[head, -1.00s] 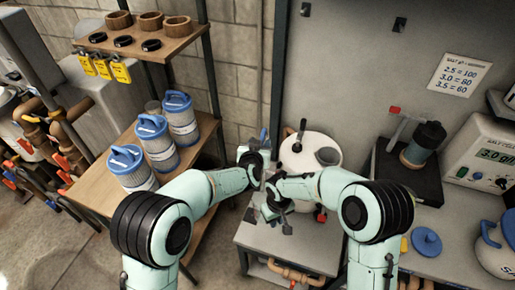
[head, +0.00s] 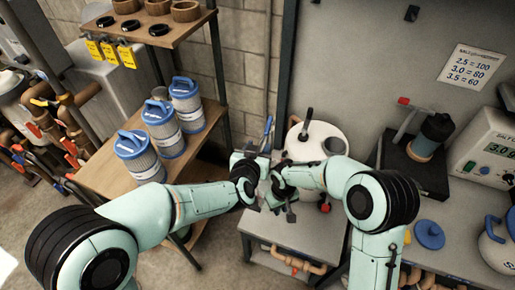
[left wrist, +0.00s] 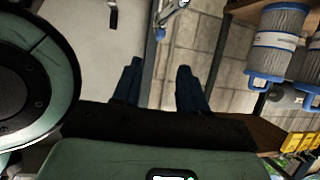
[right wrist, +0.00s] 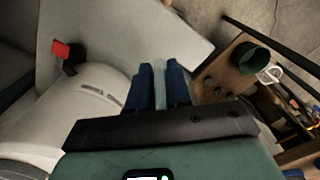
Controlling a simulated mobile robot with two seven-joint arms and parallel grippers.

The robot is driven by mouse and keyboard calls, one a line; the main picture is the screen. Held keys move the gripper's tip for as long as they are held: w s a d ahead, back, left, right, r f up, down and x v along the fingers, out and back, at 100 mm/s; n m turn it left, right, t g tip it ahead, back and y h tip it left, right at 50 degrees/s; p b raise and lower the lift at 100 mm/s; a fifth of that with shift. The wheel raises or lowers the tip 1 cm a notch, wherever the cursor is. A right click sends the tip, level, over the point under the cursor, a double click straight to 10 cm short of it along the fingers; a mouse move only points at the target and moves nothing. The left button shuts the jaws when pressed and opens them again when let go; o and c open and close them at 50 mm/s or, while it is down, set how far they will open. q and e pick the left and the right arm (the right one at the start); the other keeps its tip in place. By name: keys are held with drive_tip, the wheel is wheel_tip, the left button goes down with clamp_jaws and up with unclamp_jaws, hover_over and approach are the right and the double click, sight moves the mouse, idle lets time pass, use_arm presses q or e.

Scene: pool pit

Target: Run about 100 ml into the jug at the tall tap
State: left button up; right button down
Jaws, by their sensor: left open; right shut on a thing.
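My left gripper (head: 258,163) is at the near left side of the white round vessel (head: 318,143). Its fingers are apart and empty in the left wrist view (left wrist: 158,88). My right gripper (head: 274,190) is close below it. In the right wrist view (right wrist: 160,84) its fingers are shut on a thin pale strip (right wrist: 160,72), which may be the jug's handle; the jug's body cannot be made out. A blue lever (head: 268,125) rises behind the left gripper. A metal fitting with blue parts (left wrist: 172,12), perhaps a tap, shows beyond the left fingers.
A wooden shelf (head: 95,165) with blue-lidded filter canisters (head: 138,158) stands left. A red-handled tap (right wrist: 65,52) is by the white vessel. The grey bench (head: 300,232) has bare room in front. A meter (head: 490,150) and a blue lid (head: 429,234) are right.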

use_arm(q)
drive_tip(key=c, duration=0.4)
drive_tip(key=shift+w+d, duration=0.1)
drive_tip(key=shift+w, duration=0.15)
clamp_jaws()
drive_tip(key=g+h, duration=0.3)
drive_tip(key=g, duration=0.1)
approach(269, 126)
drive_tip(key=w+d+r, duration=0.1)
drive_tip(key=w, duration=0.2)
drive_tip(key=w+a+r+m+g, duration=0.1)
drive_tip(key=a+r+g, duration=0.1)
drive_tip(key=a+g, duration=0.6)
drive_tip(key=w+d+f+t, duration=0.1)
drive_tip(key=d+f+t, duration=0.1)
drive_tip(key=d+f, duration=0.5)
drive_tip(key=shift+w+d+f, duration=0.3)
drive_tip(key=shift+w+f, duration=0.05)
